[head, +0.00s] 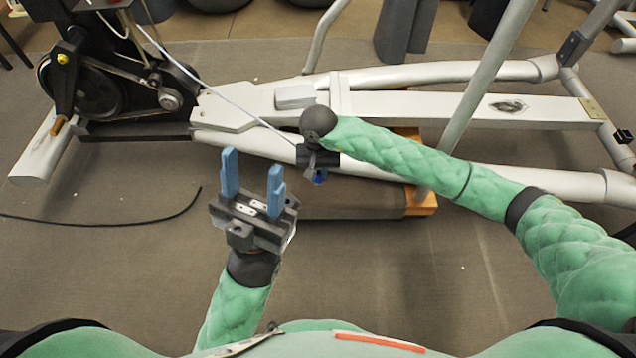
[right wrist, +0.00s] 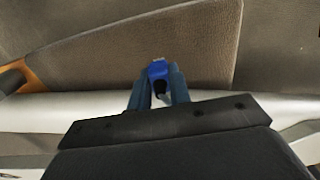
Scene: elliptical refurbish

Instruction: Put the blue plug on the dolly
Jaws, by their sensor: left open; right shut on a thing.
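The blue plug (head: 320,177) shows just below my right gripper (head: 316,170). In the right wrist view the plug (right wrist: 158,69) sits between the two blue fingers of my right gripper (right wrist: 158,84), which is shut on it. The dolly (head: 365,207) is a brown carpeted board with wooden ends under the elliptical frame. In the right wrist view its carpeted top (right wrist: 205,50) lies beyond the plug. I cannot tell whether the plug touches it. My left gripper (head: 253,170) is open and empty, fingers pointing up, left of the dolly.
The white elliptical frame (head: 430,97) spans the back, its tubes close to my right gripper. A thin pale cable (head: 215,88) runs from the black flywheel housing (head: 95,85) toward my right gripper. A black cord (head: 110,222) lies on the floor at left. The front floor is clear.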

